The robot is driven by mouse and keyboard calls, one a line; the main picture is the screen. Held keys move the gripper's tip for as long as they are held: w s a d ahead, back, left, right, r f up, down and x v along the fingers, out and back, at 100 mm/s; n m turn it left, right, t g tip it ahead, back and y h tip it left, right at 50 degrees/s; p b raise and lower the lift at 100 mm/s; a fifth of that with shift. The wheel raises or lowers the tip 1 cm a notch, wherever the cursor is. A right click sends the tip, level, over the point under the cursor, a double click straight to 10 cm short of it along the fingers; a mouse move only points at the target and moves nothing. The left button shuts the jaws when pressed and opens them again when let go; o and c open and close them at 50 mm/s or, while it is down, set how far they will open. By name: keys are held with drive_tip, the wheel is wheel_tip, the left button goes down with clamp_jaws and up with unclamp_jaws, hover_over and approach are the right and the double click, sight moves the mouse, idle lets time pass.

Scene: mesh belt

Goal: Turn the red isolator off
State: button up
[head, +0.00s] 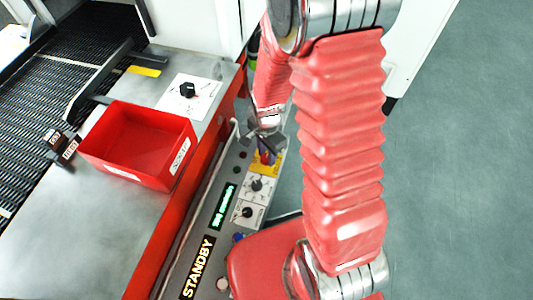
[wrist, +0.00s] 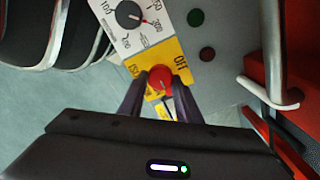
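The red isolator (wrist: 160,79) is a round red knob on a yellow plate (wrist: 174,55) with black lettering; "OFF" reads at the plate's right side in the wrist view. In the head view the yellow plate (head: 277,162) is on the console, partly hidden by my gripper (head: 266,143). In the wrist view my gripper (wrist: 160,82) has its two dark fingers apart, one on each side of the red knob. I cannot tell whether the fingertips touch it. The lower part of the plate is hidden by the fingers and gripper body.
Beside the plate is a black dial (wrist: 128,15) on a white scale; green and dark red buttons (wrist: 207,54) are nearby. A metal rail (wrist: 270,95) runs along the right. In the head view are a STANDBY display (head: 198,268), a red bin (head: 140,145) and a mesh belt (head: 90,40).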

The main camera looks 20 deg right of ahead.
drive_tip(key=c, duration=0.5)
drive_tip(key=shift+n, duration=0.3)
drive_tip(key=n, duration=0.3)
drive_tip(key=shift+w, duration=0.1)
drive_tip(key=n, duration=0.4)
drive_tip(key=shift+n, duration=0.3)
drive_tip(key=n, duration=0.5)
drive_tip(key=shift+w+a, duration=0.1)
drive_tip(key=shift+w, duration=0.05)
drive_tip(key=shift+n, duration=2.5)
